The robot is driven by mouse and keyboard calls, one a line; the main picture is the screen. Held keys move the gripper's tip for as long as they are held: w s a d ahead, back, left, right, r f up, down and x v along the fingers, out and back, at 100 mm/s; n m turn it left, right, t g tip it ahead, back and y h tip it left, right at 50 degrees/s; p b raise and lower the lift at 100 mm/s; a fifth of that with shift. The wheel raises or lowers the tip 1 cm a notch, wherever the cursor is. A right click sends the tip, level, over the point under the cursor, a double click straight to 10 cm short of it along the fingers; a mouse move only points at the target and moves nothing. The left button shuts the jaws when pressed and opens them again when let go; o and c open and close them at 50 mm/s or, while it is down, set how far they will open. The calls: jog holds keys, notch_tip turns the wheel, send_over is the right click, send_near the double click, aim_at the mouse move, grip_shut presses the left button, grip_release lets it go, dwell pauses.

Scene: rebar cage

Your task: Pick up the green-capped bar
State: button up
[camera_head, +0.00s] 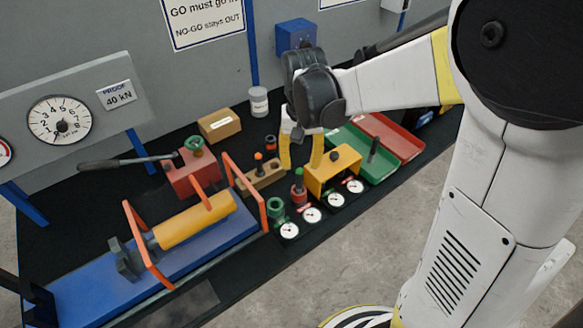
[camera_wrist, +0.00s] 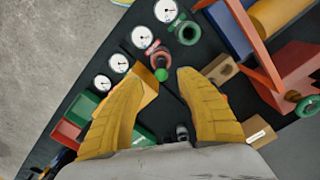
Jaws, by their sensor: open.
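The green-capped bar (camera_head: 299,172) stands upright in a red ring-shaped holder (camera_head: 299,188) on the black bench; mostly its round green top shows. My gripper (camera_head: 300,166) is open and points down just above it, with one yellow finger to each side in the picture. In the wrist view the green cap (camera_wrist: 161,75) lies between the fingertips of my gripper (camera_wrist: 158,80), near their tip line. The red ring (camera_wrist: 156,57) is just beyond it. No contact between fingers and bar is visible.
A yellow block (camera_head: 333,172) stands close on the right. A green ring fixture (camera_head: 275,209) and several dial gauges (camera_head: 312,215) are in front. A wooden block (camera_head: 262,177) with orange-topped pieces is left. Green (camera_head: 352,137) and red trays (camera_head: 405,143) lie behind right.

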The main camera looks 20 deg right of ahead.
aim_at(299, 180)
notch_tip(299, 180, down, 8)
jog(key=b, duration=0.2)
jog(key=shift+a+r+b, duration=0.1)
jog(key=shift+r+b, duration=0.1)
jog(key=shift+b, duration=0.15)
jog(key=shift+r, duration=0.1)
grip_shut()
